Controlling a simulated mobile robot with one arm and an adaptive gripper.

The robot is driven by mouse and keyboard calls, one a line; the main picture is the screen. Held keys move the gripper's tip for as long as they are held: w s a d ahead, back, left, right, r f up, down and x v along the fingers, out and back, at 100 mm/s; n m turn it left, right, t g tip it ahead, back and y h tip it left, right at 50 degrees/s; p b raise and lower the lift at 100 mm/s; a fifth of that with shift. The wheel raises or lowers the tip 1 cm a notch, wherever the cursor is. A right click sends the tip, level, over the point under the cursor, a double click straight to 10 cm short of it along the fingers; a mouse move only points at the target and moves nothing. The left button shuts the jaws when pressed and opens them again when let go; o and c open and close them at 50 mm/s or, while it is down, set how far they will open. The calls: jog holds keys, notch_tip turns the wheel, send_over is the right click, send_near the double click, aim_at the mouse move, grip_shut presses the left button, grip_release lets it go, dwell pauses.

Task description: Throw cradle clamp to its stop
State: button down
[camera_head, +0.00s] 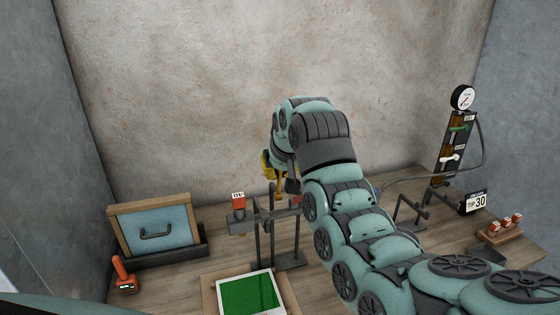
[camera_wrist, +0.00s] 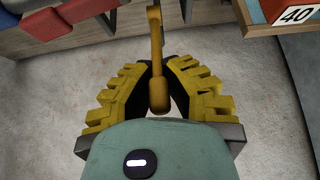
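An orange-yellow lever with a rounded handle end (camera_wrist: 159,92), which looks like the cradle clamp, hangs between the fingers in the wrist view. In the head view an orange-yellow piece (camera_head: 279,190) shows just below my gripper (camera_head: 268,167), near the dark metal stand. In the wrist view my gripper's yellow, toothed fingers (camera_wrist: 160,66) converge closely on both sides of the lever and look shut on it. Their exact contact is partly hidden by the handle. The lever's pivot and stop cannot be made out.
A dark stand (camera_head: 277,235) rises from the wooden bench, with a red block marked 40 (camera_head: 238,200) to its left. A blue-fronted box (camera_head: 157,232), an orange-handled tool (camera_head: 122,273) and a green panel (camera_head: 250,294) are nearby. A gauge post (camera_head: 455,140) stands right.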

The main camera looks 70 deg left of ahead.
jog(key=shift+a+h+b, duration=0.4)
jog(key=shift+h+b, duration=0.3)
jog(key=shift+b, duration=0.4)
jog(key=c, duration=0.9)
grip_release()
jog(key=shift+c, duration=0.2)
jog(key=shift+r, duration=0.1)
jog(key=v, duration=0.5)
jog(key=shift+w+d+r, duration=0.1)
jog(key=shift+d+r, duration=0.05)
jog(key=shift+r, duration=0.15)
jog(key=shift+v, duration=0.8)
